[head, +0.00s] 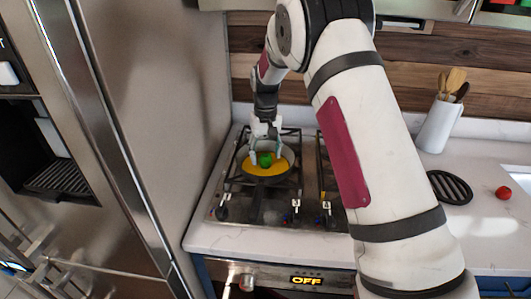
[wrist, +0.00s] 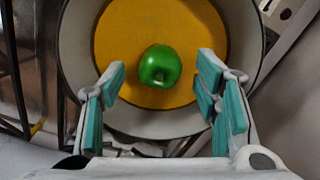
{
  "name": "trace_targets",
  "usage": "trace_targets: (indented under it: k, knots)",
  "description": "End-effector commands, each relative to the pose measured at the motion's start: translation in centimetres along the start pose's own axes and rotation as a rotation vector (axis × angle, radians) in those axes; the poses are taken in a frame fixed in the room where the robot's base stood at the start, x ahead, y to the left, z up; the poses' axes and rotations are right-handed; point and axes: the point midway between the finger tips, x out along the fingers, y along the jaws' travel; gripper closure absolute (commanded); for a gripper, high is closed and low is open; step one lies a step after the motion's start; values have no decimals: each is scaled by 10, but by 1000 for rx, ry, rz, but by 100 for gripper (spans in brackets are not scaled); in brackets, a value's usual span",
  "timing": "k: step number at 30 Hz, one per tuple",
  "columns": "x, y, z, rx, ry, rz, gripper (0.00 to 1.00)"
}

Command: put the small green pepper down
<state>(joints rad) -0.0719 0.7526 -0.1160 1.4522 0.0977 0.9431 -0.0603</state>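The small green pepper (wrist: 160,66) rests on a yellow-orange round surface (wrist: 115,45) inside a grey pan (wrist: 75,50) in the wrist view. In the head view the pepper (head: 265,160) shows in the pan (head: 266,180) on the stove. My gripper (wrist: 163,92) is open, its teal-padded fingers spread wide on either side and nearer the camera than the pepper. The fingers do not appear to touch it. In the head view my gripper (head: 265,150) points down over the pan, and its fingers partly cover the view there.
The pan stands on the left burner of the stove (head: 245,210), close to a tall steel fridge (head: 185,100). To the right are a utensil crock (head: 440,125), a black trivet (head: 450,187) and a red round item (head: 503,193) on the white counter.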

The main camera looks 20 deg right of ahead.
Motion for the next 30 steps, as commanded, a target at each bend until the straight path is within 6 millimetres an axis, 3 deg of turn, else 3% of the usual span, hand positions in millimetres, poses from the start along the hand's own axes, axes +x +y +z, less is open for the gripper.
trace_targets:
  k: [16,30]
  knots:
    - [-2,0,0,0,1,0,44]
    - [-61,0,-1,0,3,-1,44]
